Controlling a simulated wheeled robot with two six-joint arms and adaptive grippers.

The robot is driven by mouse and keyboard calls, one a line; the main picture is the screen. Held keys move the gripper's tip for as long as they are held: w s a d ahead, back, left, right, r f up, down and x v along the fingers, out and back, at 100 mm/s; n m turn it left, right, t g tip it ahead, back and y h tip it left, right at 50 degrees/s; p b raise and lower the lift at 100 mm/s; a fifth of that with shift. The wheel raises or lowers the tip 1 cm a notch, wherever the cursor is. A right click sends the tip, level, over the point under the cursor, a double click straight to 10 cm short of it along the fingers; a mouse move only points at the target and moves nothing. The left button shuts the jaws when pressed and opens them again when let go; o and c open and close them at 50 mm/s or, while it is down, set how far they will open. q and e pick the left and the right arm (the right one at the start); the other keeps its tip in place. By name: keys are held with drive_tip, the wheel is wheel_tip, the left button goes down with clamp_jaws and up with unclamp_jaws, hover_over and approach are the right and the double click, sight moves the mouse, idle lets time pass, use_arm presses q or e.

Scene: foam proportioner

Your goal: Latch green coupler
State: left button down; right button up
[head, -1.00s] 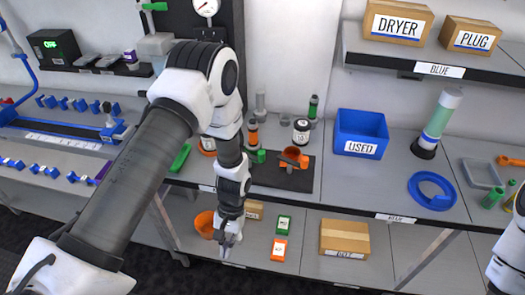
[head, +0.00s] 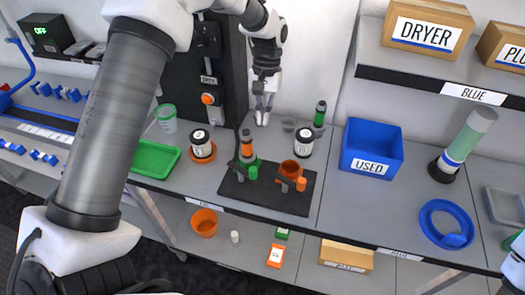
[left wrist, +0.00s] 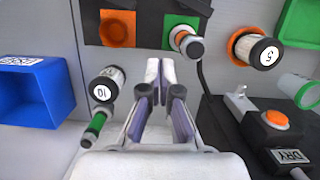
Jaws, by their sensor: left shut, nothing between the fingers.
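The green coupler (head: 250,160) stands upright on a dark mat (head: 235,189), with a grey and orange cylinder (head: 246,143) above it and a small green side piece (head: 252,173). Whether it is latched cannot be told. In the left wrist view the green coupler (left wrist: 176,21) is at the top, partly behind the cylinder. My left gripper (head: 262,120) is shut and empty, pointing down behind the mat, apart from the coupler. Its fingertips show in the left wrist view (left wrist: 160,68). My right gripper is out of view.
An orange coupler (head: 289,170) stands on the same mat. Labelled jars (head: 202,146) (head: 303,141) and a green-banded bottle (head: 320,113) stand nearby. A black DRY panel (head: 215,75) is left of my gripper. A blue USED bin (head: 371,147) is at right.

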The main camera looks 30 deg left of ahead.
use_arm(q)
drive_tip(key=s+f+p, duration=0.1)
drive_tip(key=f, duration=0.2)
drive_tip(key=s+d+f+p, duration=0.1)
drive_tip(key=s+f+p, duration=0.1)
drive_tip(key=f, duration=0.1)
drive_tip(key=s+f+p, duration=0.1)
drive_tip(key=s+f, duration=0.1)
drive_tip(key=f, duration=0.1)
drive_tip(key=shift+s+d+f+p, duration=0.15)
drive_tip(key=shift+d+p, duration=0.05)
drive_tip(key=shift+p, duration=0.1)
drive_tip(key=shift+s+d+f, duration=0.15)
drive_tip(key=shift+s, duration=0.15)
drive_tip(key=shift+s+d, duration=0.1)
drive_tip(key=shift+s, duration=0.3)
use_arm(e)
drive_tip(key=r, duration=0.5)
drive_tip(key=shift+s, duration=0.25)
